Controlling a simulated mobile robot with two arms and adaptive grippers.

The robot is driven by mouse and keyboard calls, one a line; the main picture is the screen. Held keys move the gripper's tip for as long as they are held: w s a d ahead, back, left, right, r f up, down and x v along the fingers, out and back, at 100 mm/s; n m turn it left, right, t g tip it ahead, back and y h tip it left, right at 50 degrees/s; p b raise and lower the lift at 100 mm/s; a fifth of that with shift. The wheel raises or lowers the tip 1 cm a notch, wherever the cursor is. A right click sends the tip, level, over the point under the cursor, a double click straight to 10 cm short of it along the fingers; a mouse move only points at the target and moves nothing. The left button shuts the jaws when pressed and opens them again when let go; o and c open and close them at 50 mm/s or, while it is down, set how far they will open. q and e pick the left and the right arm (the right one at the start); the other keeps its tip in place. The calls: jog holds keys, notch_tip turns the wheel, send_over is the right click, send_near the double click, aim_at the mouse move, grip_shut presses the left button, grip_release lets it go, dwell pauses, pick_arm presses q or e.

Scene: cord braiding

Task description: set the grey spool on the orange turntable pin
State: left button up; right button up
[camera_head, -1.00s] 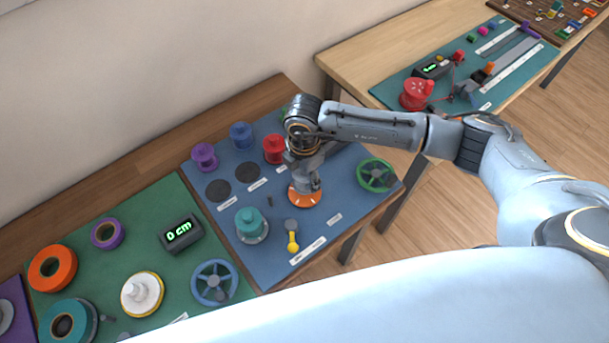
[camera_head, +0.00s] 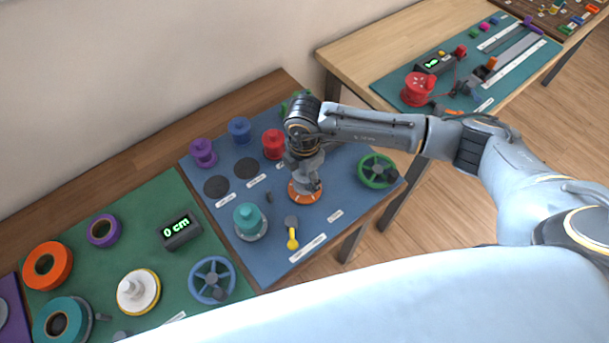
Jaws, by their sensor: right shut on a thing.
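The orange turntable (camera_head: 303,198) lies on the blue mat, near its front right part. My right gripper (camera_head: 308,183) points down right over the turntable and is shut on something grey. This appears to be the grey spool, but the gripper and its similar colour hide most of it. Its pin is hidden, so I cannot tell whether the spool is around it. My left gripper is not in view.
A teal spool (camera_head: 248,220) and a yellow-handled tool (camera_head: 292,235) stand in front left of the turntable. A green handwheel (camera_head: 377,170) is to the right. Red (camera_head: 273,146), blue (camera_head: 239,131) and purple (camera_head: 203,153) spools stand behind. Two dark discs (camera_head: 217,186) are bare.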

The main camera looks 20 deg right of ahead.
jog(key=shift+f, duration=0.1)
jog(key=shift+f+b, duration=0.65)
jog(key=shift+f, duration=0.1)
jog(key=o, duration=1.3)
jog(key=shift+r+p, duration=3.05)
jog(key=shift+r, duration=1)
jog(key=shift+f, duration=0.1)
